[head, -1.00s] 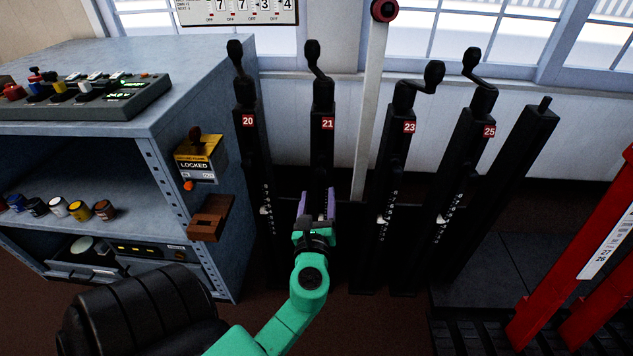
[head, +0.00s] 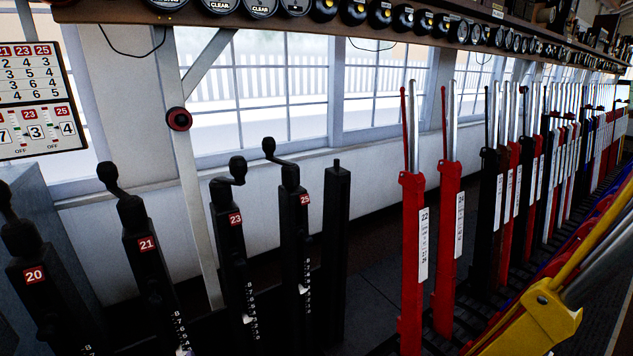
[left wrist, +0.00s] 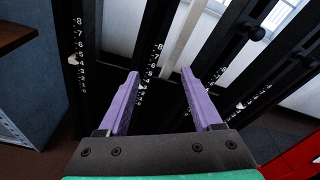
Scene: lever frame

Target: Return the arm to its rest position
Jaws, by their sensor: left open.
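My left gripper (left wrist: 158,76) shows in the left wrist view with its two purple fingers spread apart and nothing held between them. The fingers point at a black numbered post (left wrist: 152,55), whose white scale runs down near the left fingertip. I cannot tell whether that finger touches the post. Neither my left arm nor its gripper is in the head view now. My right gripper is in neither current view.
Black lever posts 20 (head: 40,285), 21 (head: 150,262), 23 (head: 233,240) and 25 (head: 297,230) stand in a row. Tall red levers (head: 411,240) stand farther right, with a yellow one (head: 540,310) close by. A brown ledge (left wrist: 15,38) is at the left wrist view's left edge.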

